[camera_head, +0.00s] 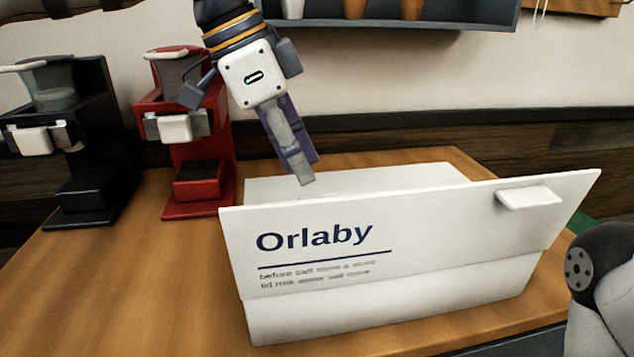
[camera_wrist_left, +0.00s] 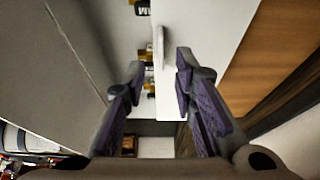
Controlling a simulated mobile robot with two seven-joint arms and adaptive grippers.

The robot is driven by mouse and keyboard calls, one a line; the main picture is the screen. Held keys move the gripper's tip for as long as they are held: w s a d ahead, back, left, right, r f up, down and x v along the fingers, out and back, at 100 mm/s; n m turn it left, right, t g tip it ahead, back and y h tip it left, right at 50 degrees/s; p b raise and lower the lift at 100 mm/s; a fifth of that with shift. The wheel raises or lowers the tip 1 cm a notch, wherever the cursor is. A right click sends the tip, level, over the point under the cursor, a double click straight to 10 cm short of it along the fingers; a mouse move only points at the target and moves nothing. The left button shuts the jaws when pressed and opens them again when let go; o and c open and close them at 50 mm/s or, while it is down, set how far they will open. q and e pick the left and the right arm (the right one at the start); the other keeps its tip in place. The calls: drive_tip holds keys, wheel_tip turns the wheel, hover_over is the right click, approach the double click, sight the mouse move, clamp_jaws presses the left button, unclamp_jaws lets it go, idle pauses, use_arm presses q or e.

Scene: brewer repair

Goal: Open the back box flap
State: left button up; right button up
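The white box (camera_head: 400,305), marked "Orlaby", stands on the wooden counter. Its front flap (camera_head: 440,230) is raised and tilted toward me, with a small white tab (camera_head: 528,197) near its right end, and it hides most of the box top. Behind it a white panel (camera_head: 400,178) shows at the back. My left gripper (camera_head: 303,178) points down over the back left of the box. In the left wrist view the gripper (camera_wrist_left: 158,80) is open, and a thin white tab (camera_wrist_left: 160,45) on a white panel (camera_wrist_left: 200,25) lies beyond its fingertips, between them. No contact is clear.
A red brewer (camera_head: 190,135) and a black brewer (camera_head: 75,150) stand left of the box. A shelf (camera_head: 390,18) with cups hangs on the wall above. My right arm (camera_head: 605,280) is at the right edge. The counter (camera_head: 150,290) is clear at front left.

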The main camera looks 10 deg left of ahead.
sight(314, 195)
use_arm(q)
drive_tip(key=x, duration=0.5)
drive_tip(key=shift+w, duration=0.1)
drive_tip(key=shift+c, duration=0.6)
clamp_jaws()
drive_tip(key=shift+r, duration=0.15)
